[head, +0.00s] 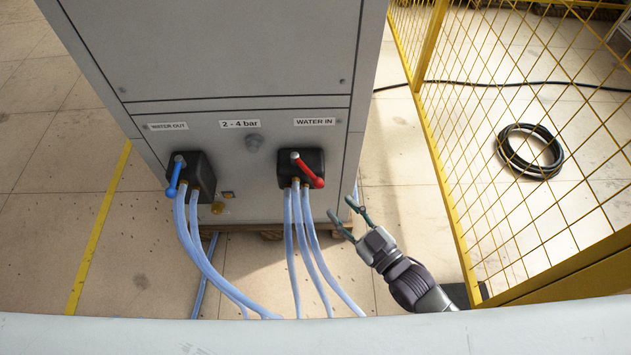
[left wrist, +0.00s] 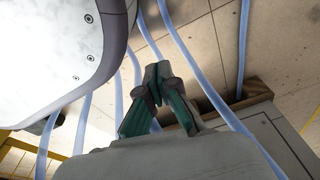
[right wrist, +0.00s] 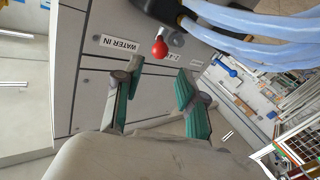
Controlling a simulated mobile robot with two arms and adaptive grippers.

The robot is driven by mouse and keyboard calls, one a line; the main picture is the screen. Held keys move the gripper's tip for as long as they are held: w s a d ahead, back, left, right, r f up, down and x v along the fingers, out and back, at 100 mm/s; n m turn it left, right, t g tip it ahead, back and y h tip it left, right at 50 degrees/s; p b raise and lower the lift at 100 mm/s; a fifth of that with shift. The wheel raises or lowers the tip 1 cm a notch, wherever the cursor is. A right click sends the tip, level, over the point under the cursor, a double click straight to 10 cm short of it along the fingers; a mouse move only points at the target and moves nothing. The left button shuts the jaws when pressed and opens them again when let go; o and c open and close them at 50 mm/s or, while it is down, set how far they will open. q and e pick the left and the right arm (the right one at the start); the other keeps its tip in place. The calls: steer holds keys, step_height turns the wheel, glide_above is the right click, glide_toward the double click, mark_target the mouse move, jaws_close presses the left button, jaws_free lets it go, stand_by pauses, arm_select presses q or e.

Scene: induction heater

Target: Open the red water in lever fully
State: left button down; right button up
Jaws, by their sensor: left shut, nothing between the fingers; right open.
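The red lever (head: 308,171) sits on the black valve block under the WATER IN label on the grey cabinet. It slants down to the right from its pivot. In the right wrist view the red lever (right wrist: 159,48) shows end-on as a red knob beyond the fingers. My right gripper (head: 343,212) is open and empty, below and right of the lever, apart from it. Its fingers also show in the right wrist view (right wrist: 158,85). My left gripper (left wrist: 157,85) is shut and empty, seen only in the left wrist view, near blue hoses.
A blue lever (head: 173,178) sits on the WATER OUT block at left. Clear blue hoses (head: 297,240) hang below both blocks. A yellow mesh fence (head: 450,190) stands at right, with a coiled black cable (head: 503,150) behind it.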

mark_target(315, 178)
steer(key=b+x, duration=0.1)
steer(key=x, duration=0.8)
steer(key=shift+w+a+f, duration=0.1)
steer(key=shift+w+a, duration=0.15)
steer(key=shift+w, duration=0.05)
arm_select(q)
steer(key=shift+w+d+r, duration=0.2)
steer(key=shift+w+r, duration=1.2)
steer(key=shift+r, duration=0.15)
arm_select(e)
steer(key=shift+w+a, duration=0.3)
steer(key=shift+w, duration=0.15)
jaws_close()
